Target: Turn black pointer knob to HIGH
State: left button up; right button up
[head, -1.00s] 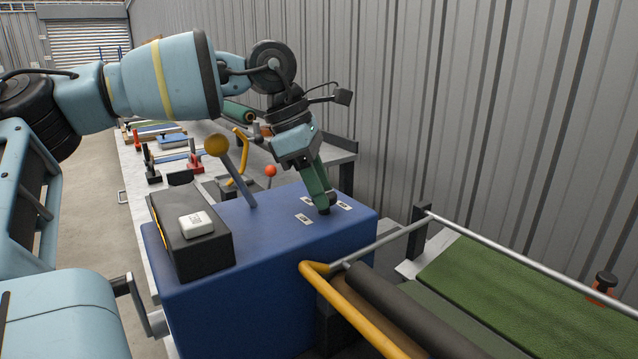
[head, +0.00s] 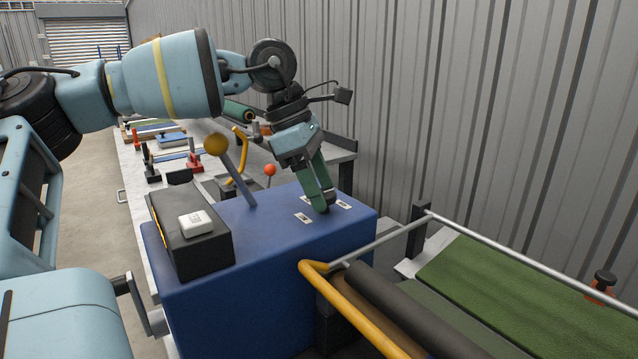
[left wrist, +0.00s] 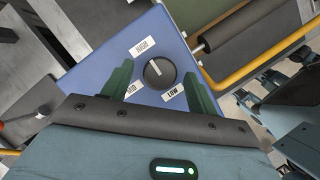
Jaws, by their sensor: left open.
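The black pointer knob (left wrist: 160,73) is round and sits on the blue console top (head: 275,240). Around it in the left wrist view are white labels: HIGH (left wrist: 143,47) above, MID (left wrist: 131,88) at lower left and LOW (left wrist: 173,93) at lower right. In the head view the fingers mostly hide the knob. My right gripper is not in view.
A lever with a yellow ball (head: 216,144) and a black box (head: 188,235) with a white button stand left of the gripper. A red-ball lever (head: 270,170) is behind. A yellow rail (head: 350,310) and roller lie at front right. The corrugated wall is behind.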

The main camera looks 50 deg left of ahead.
pick_arm(q)
jog(key=v, duration=0.8)
jog(key=shift+f, duration=0.1)
dwell(0.6)
